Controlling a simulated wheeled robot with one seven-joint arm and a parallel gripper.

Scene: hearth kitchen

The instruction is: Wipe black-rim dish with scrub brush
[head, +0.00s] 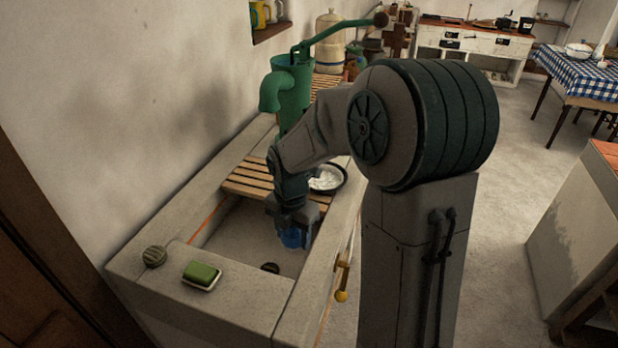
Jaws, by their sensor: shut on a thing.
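The black-rim dish (341,186) sits at the right end of the wooden slats over the stone sink, partly hidden behind my arm. Something white shows inside it. My gripper (291,224) points down over the sink basin, in front of the slats and to the left of the dish, apart from it. It is shut on a blue thing (293,238), mostly covered by the fingers; I cannot tell whether this is the scrub brush. A round ridged thing (154,256) lies on the sink's front left ledge; its kind is unclear.
A green block on a white holder (202,275) lies on the front ledge. The green hand pump (290,88) stands behind the slats (250,181). A dark round drain (270,268) shows in the basin. The sink's right wall (335,235) and the left room wall bound the space.

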